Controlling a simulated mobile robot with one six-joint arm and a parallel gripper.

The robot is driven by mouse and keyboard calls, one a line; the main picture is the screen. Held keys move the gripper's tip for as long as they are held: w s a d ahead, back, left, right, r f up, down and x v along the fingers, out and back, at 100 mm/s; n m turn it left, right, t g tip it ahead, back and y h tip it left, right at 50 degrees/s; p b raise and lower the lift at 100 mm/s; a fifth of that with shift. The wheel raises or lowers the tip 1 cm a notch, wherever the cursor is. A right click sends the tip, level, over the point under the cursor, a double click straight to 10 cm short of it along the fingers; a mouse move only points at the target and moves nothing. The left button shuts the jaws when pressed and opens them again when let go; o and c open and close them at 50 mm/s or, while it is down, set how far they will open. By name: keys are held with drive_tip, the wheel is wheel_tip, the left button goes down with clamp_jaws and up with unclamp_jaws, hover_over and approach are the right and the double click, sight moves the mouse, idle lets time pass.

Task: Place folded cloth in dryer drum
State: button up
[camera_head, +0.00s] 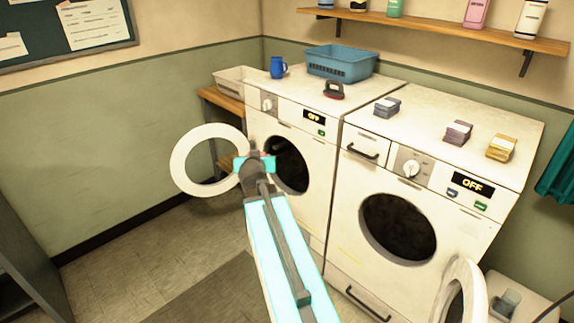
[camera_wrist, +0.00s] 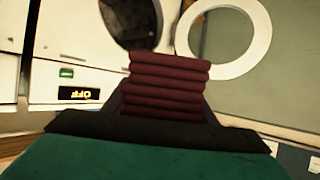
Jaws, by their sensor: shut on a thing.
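My gripper (camera_head: 255,164) is in front of the left machine, level with its round opening and beside its open ring-shaped door (camera_head: 182,160). In the wrist view it is shut on a dark red folded cloth (camera_wrist: 168,84) with several stacked layers. In the head view my arm mostly hides this cloth. The left machine (camera_head: 316,158), seemingly the dryer, has a dark, partly hidden drum opening (camera_head: 291,168). The drum opening (camera_wrist: 131,20) and door (camera_wrist: 268,38) also show in the wrist view. The cloth is outside the drum.
The right machine (camera_head: 340,215) has a drawer, dark opening (camera_head: 398,226) and open door (camera_head: 456,294). Grey (camera_head: 387,107), mauve (camera_head: 458,132) and yellow (camera_head: 501,147) folded stacks lie on top. A blue basket (camera_head: 341,66), blue mug (camera_head: 277,68) and dark-handled object (camera_head: 334,91) stand on the left machine.

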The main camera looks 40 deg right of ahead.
drive_tip(key=w+a+r+n+t+y+p, duration=0.1)
drive_tip(key=w+a+r+n+y+p, duration=0.1)
drive_tip(key=a+r, duration=0.6)
drive_tip(key=w+a+r+n+t+y+p, duration=0.1)
drive_tip(key=w+a+r+n+y+p, duration=0.2)
drive_tip(key=a+r, duration=0.5)
drive_tip(key=w+a+r+n+t+y+p, duration=0.1)
drive_tip(key=a+r+p, duration=0.5)
drive_tip(key=a, duration=1.4)
drive_tip(key=w+r+n+y, duration=0.1)
drive_tip(key=w+r+y, duration=0.1)
drive_tip(key=w, duration=0.1)
drive_tip(key=shift+n, duration=0.3)
